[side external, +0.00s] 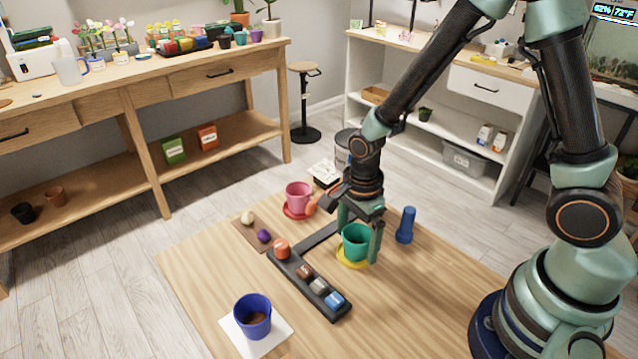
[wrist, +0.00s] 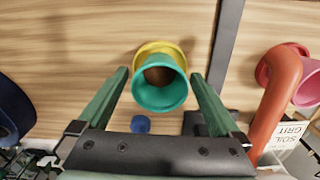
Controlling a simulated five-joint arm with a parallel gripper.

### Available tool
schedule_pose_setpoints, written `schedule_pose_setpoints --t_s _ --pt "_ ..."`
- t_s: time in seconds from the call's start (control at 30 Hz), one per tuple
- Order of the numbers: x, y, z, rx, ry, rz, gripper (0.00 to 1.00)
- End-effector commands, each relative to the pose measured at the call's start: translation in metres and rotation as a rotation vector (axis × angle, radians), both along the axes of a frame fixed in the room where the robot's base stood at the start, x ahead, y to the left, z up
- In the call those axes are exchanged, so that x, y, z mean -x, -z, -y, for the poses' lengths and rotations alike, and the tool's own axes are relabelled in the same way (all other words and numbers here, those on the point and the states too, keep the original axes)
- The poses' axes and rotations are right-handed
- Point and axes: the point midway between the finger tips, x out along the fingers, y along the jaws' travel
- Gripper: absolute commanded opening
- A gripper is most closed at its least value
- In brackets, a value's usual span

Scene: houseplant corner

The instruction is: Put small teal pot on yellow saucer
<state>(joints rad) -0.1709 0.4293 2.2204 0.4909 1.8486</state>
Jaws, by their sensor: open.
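The small teal pot (side external: 356,243) stands upright and appears to rest on the yellow saucer (side external: 350,264), whose rim shows below it. In the wrist view the teal pot (wrist: 160,96) has its open mouth towards the camera, and the yellow saucer (wrist: 160,45) shows as a rim behind its base. My gripper (side external: 359,240) is open, with one finger on each side of the pot. In the wrist view my gripper (wrist: 159,76) shows gaps between both fingers and the pot. The contact under the pot is hidden.
A dark tray (side external: 312,288) with several small items lies left of the saucer. A pink pot (side external: 297,195) on a red saucer stands behind, a blue upright object (side external: 406,225) to the right, and a blue pot (side external: 253,317) on a white sheet at front.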

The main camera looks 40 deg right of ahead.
Motion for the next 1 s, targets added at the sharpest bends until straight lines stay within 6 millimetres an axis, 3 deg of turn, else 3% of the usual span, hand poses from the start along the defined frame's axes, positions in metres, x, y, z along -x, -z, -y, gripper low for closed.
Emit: schedule_pose_setpoints --t_s 0.17,0.6,0.87,1.0 --pt "-0.001 -0.02 0.0 0.0 0.0 0.005 1.0" --pt "-0.001 -0.098 0.0 -0.001 0.0 0.006 1.0" --pt "0.0 -0.121 0.0 0.0 -0.009 0.005 1.0" --pt "0.001 -0.134 0.005 -0.003 -0.125 0.043 1.0"
